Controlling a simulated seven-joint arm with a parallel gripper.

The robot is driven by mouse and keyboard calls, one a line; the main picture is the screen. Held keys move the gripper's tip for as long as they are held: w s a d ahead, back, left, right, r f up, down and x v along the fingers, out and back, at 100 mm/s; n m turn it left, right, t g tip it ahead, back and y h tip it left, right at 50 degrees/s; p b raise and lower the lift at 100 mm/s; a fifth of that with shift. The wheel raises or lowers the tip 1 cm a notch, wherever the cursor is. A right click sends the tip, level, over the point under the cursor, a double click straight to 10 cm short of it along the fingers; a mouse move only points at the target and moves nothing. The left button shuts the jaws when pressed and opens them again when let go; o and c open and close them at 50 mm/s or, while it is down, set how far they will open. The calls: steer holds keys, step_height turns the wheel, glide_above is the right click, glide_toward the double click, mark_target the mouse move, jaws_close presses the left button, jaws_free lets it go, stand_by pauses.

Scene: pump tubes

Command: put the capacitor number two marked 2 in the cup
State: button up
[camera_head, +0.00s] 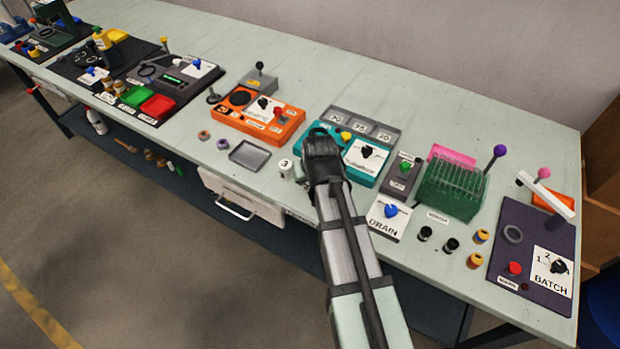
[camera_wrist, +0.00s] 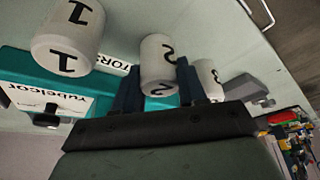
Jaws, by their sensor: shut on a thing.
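The white capacitor marked 2 (camera_wrist: 158,60) is an upright-looking cylinder between the two dark fingers of my gripper (camera_wrist: 159,88) in the wrist view. My gripper is shut on it. In the head view my gripper (camera_head: 323,160) is over the front left of the teal device, and its back hides the fingertips and the held capacitor. The capacitor marked 1 (camera_wrist: 68,35) is to the left in the wrist view. The capacitor marked 3 (camera_wrist: 208,78) is to the right, and stands left of my gripper in the head view (camera_head: 286,169). I cannot tell which thing is the cup.
The teal device (camera_head: 367,172) has a black knob. A shallow grey tray (camera_head: 250,155) lies left, with the orange device (camera_head: 256,113) behind it. A DRAIN panel (camera_head: 388,217), green rack (camera_head: 452,190) and small dark jars (camera_head: 451,245) stand right. The bench front edge is near.

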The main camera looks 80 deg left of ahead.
step_height(320, 180, up, 9)
steer(key=shift+r, duration=0.1)
steer(key=shift+w+r, duration=0.1)
steer(key=shift+r, duration=0.05)
steer(key=w+a+r, duration=0.2)
steer(key=w+a, duration=0.1)
steer(key=a, duration=0.5)
steer(key=w+a+r, duration=0.1)
steer(key=w+a, duration=0.3)
steer(key=a, duration=0.3)
steer(key=f, duration=0.8)
steer(key=shift+s+a+f, duration=0.1)
steer(key=shift+s+f, duration=0.15)
steer(key=shift+f, duration=0.15)
steer(key=shift+f, duration=0.15)
steer(key=o, duration=1.1)
steer(key=v, duration=1.2)
